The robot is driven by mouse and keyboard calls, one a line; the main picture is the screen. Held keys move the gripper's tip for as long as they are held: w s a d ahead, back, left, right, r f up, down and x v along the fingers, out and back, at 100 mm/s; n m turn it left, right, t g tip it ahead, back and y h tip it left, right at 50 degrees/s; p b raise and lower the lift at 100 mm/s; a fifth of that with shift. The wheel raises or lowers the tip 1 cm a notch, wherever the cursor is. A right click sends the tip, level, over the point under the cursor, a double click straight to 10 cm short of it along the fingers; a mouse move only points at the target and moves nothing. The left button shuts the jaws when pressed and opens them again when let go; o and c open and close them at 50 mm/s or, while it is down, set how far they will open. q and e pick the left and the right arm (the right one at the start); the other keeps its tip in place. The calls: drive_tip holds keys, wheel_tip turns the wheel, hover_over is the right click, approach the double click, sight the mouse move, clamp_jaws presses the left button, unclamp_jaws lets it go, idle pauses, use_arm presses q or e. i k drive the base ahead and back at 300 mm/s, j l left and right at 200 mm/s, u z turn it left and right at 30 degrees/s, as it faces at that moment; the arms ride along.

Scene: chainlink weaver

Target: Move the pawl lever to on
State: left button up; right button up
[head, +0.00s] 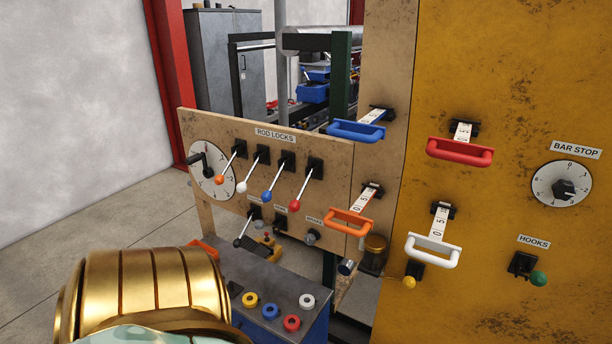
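The lower row of the left panel has small controls under labels too small to read surely, so I cannot tell for certain which is the pawl lever. One candidate is a lever with a black knob (238,243), its shaft slanting down and left from a black mount. Beside it is a short lever with a red knob (279,236). Neither gripper shows in the head view. A gold ribbed part of mine with a pale green marbled piece fills the lower left.
Above are the ROD LOCKS levers, with orange, white, blue and red knobs (295,205), and a crank dial (208,172). Coloured handles (460,151) jut from the right panels. A grey bench (262,280) with coloured rings stands below. Floor (110,225) at left is clear.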

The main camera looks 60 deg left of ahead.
sight(259, 224)
drive_tip(key=u, duration=2.25)
